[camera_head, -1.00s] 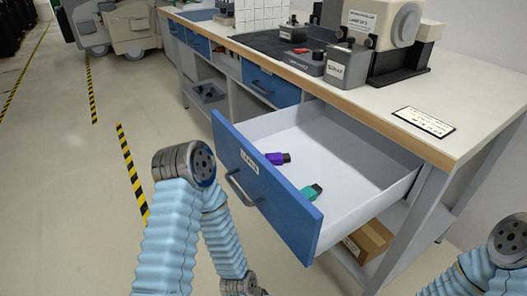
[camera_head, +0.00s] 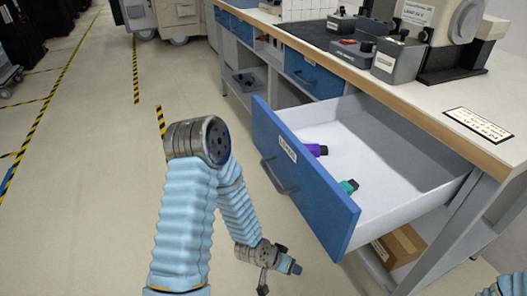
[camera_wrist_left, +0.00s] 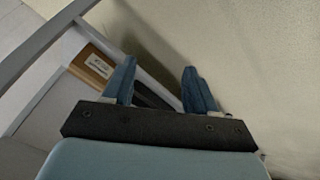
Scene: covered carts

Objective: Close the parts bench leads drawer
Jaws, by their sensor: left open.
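The leads drawer (camera_head: 300,185) is pulled well out of the bench in the head view. It has a blue front with a white label and a dark bar handle (camera_head: 272,176). A purple-and-black connector (camera_head: 313,150) and a teal-and-black connector (camera_head: 349,186) lie inside on its white floor. My left gripper (camera_head: 280,279) is open and low, in front of and below the drawer front, apart from the handle. In the left wrist view its two blue fingers (camera_wrist_left: 160,75) are spread with nothing between them. My right gripper is out of view.
The parts bench (camera_head: 425,110) carries a grey machine (camera_head: 450,35) and small grey boxes. A closed blue drawer (camera_head: 313,74) is farther along. A cardboard box (camera_head: 402,244) sits on the lower shelf; it also shows in the left wrist view (camera_wrist_left: 95,64).

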